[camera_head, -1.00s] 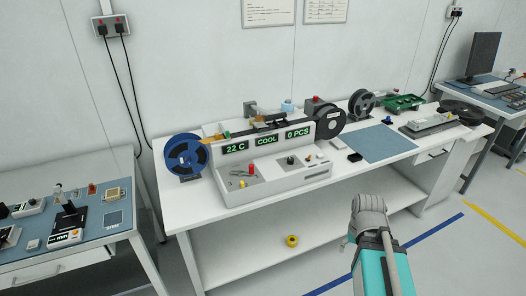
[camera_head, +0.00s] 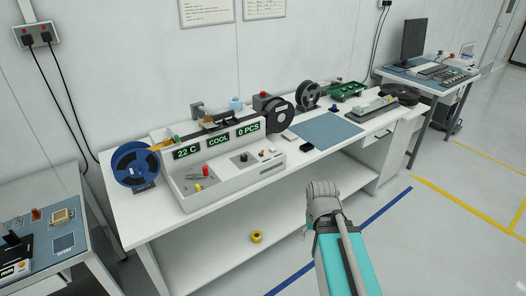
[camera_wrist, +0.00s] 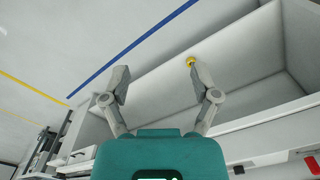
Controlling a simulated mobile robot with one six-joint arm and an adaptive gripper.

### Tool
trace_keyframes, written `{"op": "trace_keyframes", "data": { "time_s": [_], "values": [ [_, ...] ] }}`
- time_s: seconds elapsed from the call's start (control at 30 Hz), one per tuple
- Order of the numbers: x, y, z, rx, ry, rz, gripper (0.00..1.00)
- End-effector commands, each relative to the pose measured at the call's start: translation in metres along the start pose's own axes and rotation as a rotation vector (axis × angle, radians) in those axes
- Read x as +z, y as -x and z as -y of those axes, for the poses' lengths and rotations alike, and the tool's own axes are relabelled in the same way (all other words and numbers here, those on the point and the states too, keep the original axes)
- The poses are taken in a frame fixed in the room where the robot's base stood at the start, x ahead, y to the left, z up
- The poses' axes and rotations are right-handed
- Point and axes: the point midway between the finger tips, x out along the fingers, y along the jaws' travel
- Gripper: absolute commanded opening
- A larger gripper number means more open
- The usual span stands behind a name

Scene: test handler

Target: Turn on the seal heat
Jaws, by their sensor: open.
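The test handler (camera_head: 230,178) is a white machine on the long bench. Its displays read 22 C, COOL and 0 PCS. Its front panel carries a dark knob (camera_head: 243,157) and a small orange-tan control (camera_head: 262,153). A red knob (camera_head: 205,171) stands in its left tray. I cannot read which control is the seal heat. In the wrist view my gripper (camera_wrist: 160,82) is open with nothing between its fingers, in front of the bench. In the head view my arm is at the lower right, apart from the handler, and the fingers are hidden there.
A blue reel (camera_head: 136,165) and a dark reel (camera_head: 281,117) flank the handler. A blue mat (camera_head: 325,131) lies to its right. A yellow roll (camera_head: 256,237) rests on the lower shelf, and also shows in the wrist view (camera_wrist: 190,61). Another bench stands at left. Floor at right is clear.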

Motion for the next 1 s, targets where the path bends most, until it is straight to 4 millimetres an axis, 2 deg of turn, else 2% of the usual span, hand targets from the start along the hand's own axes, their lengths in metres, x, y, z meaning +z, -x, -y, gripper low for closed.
{"op": "trace_keyframes", "data": {
  "time_s": [0.03,0.27,0.4,0.57,1.0],
  "values": [
    [0.0,0.0,0.0,0.0,-0.001,0.0,0.66],
    [-0.008,-0.003,0.004,-0.023,-0.043,-0.018,0.23],
    [-0.021,-0.006,0.008,-0.064,-0.124,-0.047,0.0],
    [-0.043,-0.011,0.019,-0.145,-0.269,-0.092,0.0],
    [-0.118,-0.013,0.051,-0.47,-0.791,-0.162,0.0]
  ]
}}
